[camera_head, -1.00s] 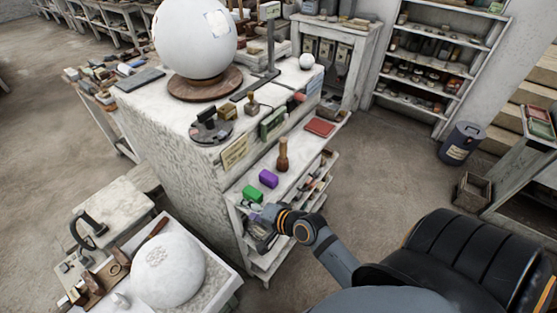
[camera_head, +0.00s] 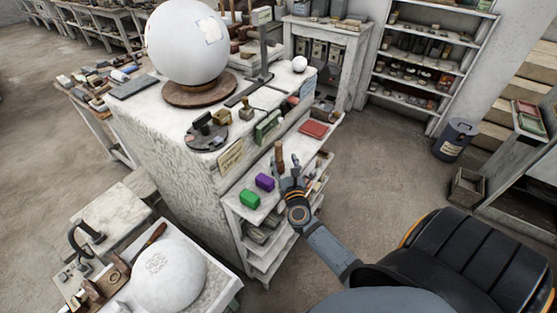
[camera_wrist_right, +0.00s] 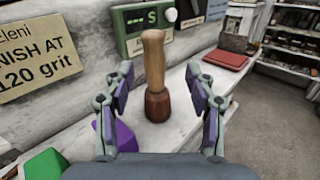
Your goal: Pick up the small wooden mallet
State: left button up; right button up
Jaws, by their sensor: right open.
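The small wooden mallet (camera_wrist_right: 155,75) stands upright on a white shelf (camera_wrist_right: 183,134), its dark brown head down and its lighter handle up. In the right wrist view it is between and beyond the open fingers of my right gripper (camera_wrist_right: 160,95), with no finger touching it that I can see. In the head view the mallet (camera_head: 279,155) shows just behind my right gripper (camera_head: 287,168), which hides its lower part. My left gripper is not in view.
A purple block (camera_head: 265,182) and a green block (camera_head: 249,199) lie left of the mallet on the shelf. A red book-like item (camera_head: 313,129) lies to the right. Open floor (camera_head: 385,175) lies to the right.

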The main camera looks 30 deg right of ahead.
aim_at(279, 154)
jog(key=shift+w+d+f, duration=0.1)
jog(key=shift+w+d, duration=0.1)
jog(key=shift+w, duration=0.55)
jog(key=x, duration=0.3)
jog(key=p+x, duration=0.1)
jog(key=shift+w+a+f, duration=0.2)
jog(key=shift+w, duration=0.2)
jog(key=shift+w+f, duration=0.1)
jog(key=shift+w, duration=0.05)
jog(key=shift+s, duration=0.25)
jog(key=c, duration=0.3)
jog(key=shift+w, duration=0.1)
grip_shut()
